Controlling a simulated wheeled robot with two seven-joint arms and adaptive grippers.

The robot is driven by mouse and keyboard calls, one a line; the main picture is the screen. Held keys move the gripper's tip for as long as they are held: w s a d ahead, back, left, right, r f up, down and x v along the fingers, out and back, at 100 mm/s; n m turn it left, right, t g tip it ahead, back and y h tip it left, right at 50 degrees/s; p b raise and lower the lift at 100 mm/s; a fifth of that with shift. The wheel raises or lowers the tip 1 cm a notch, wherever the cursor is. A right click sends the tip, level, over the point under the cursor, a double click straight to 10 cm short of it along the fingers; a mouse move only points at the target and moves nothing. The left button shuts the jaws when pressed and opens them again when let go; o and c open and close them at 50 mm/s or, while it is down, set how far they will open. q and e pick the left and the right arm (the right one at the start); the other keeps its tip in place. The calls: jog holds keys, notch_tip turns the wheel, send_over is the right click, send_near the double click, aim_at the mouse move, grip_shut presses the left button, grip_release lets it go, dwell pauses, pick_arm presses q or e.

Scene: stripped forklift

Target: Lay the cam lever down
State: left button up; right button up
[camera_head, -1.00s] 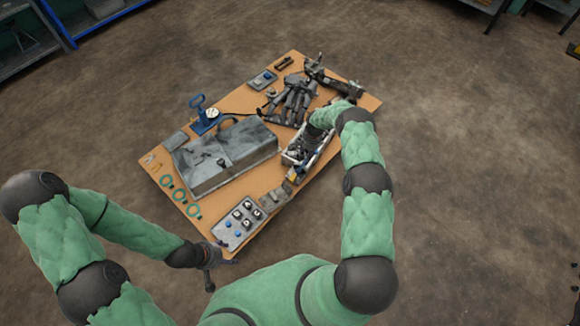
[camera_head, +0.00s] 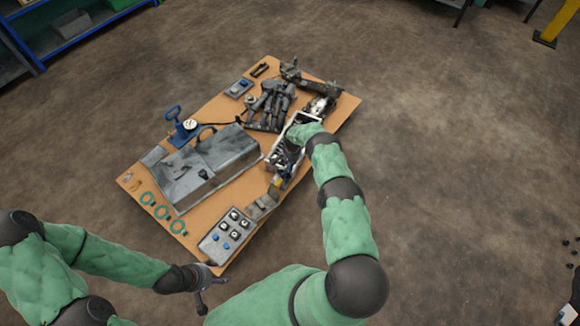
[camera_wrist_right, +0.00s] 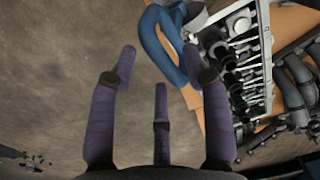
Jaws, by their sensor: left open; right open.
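I cannot single out the cam lever with certainty in either view. My left gripper (camera_head: 205,286) is open and empty off the table's near corner.
Blue shelving (camera_head: 75,25) stands at the back left.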

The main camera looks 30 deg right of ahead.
jog(key=shift+f, duration=0.15)
grip_shut()
